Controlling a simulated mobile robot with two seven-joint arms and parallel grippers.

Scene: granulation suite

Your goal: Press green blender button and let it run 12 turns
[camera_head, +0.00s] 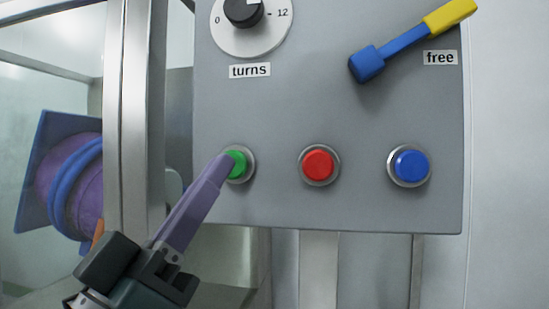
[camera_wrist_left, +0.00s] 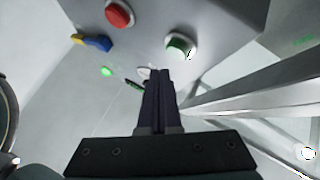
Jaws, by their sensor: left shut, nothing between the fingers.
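The green button (camera_head: 238,165) is the leftmost of three on the grey panel (camera_head: 280,120). My left gripper (camera_head: 226,160) comes from the lower left, its long purple fingers shut and empty. In the head view the fingertips overlap the button's left part. In the left wrist view the fingertips (camera_wrist_left: 158,72) show apart from the green button (camera_wrist_left: 179,48), so contact is not certain. The turns dial (camera_head: 243,10) has a black knob between 0 and 12; its top is cut off, and I cannot read its setting. My right gripper is not in view.
A red button (camera_head: 318,165) and a blue button (camera_head: 409,165) sit to the right. A blue and yellow lever (camera_head: 410,42) slants up beside the "free" label. A metal post (camera_head: 135,120) and a purple-blue drum (camera_head: 72,185) stand left. A green light (camera_wrist_left: 106,71) glows in the wrist view.

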